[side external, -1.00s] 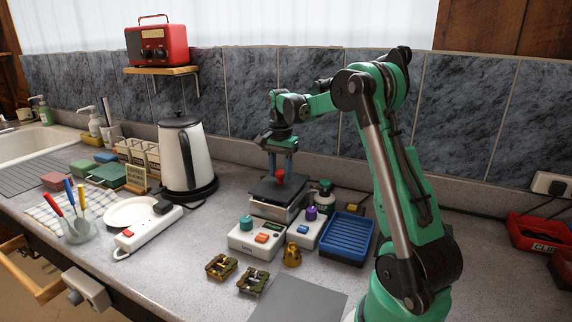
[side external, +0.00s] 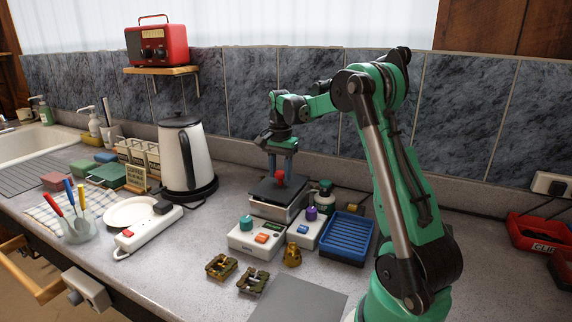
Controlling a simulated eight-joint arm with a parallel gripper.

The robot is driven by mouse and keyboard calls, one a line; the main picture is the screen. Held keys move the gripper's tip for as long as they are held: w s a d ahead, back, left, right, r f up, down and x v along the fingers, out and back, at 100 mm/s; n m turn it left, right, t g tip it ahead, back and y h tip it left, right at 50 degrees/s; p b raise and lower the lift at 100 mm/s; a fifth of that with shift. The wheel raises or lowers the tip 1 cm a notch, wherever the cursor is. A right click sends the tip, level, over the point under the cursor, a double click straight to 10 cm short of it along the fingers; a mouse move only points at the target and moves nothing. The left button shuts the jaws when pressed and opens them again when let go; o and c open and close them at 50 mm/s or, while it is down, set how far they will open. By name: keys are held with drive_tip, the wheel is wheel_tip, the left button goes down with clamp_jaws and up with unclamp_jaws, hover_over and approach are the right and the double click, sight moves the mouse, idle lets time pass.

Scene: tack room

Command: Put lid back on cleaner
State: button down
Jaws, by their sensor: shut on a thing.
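A small metal-sided box (side external: 264,211), which looks like the cleaner, stands in the middle of the counter. A flat dark lid (side external: 264,188) with a red knob (side external: 280,176) is over its top. My gripper (side external: 281,172) points straight down and is shut on the lid's red knob. The lid looks level and roughly lined up with the box. I cannot tell whether it rests fully on the rim or sits slightly above it. The fingertips and the far side of the box are partly hidden.
White control boxes (side external: 253,240) with coloured knobs stand close in front. A blue tray (side external: 345,239), dark green bottle (side external: 325,190) and brass bell-like piece (side external: 292,255) are near. A kettle (side external: 183,155) stands left. The grey mat (side external: 300,302) in front is bare.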

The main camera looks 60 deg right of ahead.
sight(280, 172)
drive_tip(key=shift+f, duration=0.5)
drive_tip(key=c, duration=0.7)
unclamp_jaws()
drive_tip(key=shift+c, duration=0.2)
wheel_tip(280, 172, up, 11)
